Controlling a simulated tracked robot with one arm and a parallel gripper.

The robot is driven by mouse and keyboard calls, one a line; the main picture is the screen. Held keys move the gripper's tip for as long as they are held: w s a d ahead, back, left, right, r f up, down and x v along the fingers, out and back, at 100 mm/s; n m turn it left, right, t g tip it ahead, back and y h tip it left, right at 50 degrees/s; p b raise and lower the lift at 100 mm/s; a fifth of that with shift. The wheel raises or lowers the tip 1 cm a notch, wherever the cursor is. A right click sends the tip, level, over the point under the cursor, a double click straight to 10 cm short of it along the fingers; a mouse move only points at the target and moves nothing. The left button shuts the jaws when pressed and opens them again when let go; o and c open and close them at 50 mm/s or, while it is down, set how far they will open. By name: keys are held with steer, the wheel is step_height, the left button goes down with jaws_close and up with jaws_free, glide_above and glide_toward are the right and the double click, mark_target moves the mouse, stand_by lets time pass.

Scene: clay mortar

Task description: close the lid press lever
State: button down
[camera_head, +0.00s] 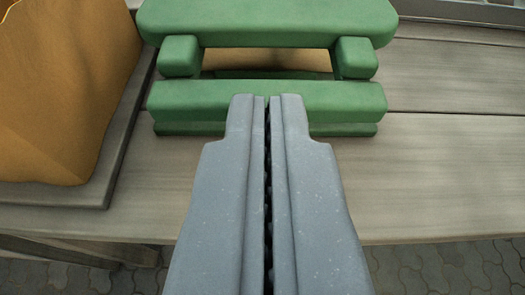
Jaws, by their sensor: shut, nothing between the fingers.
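A green press (266,104) stands on a grey wooden table. Its wide upper green piece (266,22), which may be the lid or lever, sits raised above the lower green bar on two short side blocks. An opening shows between the upper and lower parts. My gripper (267,98) is shut and empty. Its fingertips overlap the front of the lower green bar in the picture. I cannot tell whether they touch it. The fingers hide the middle of the bar's front.
An orange-brown block or container (62,90) stands on a grey board at the left, close to the press. The wooden table (450,175) is clear at the right. Its front edge runs below the press, with paving beyond.

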steer(key=s+f+b, duration=0.2)
steer(key=s+b, duration=0.1)
steer(key=s, duration=0.2)
steer(key=shift+s+a, duration=0.25)
steer(key=shift+s, duration=0.15)
steer(key=shift+w, duration=0.1)
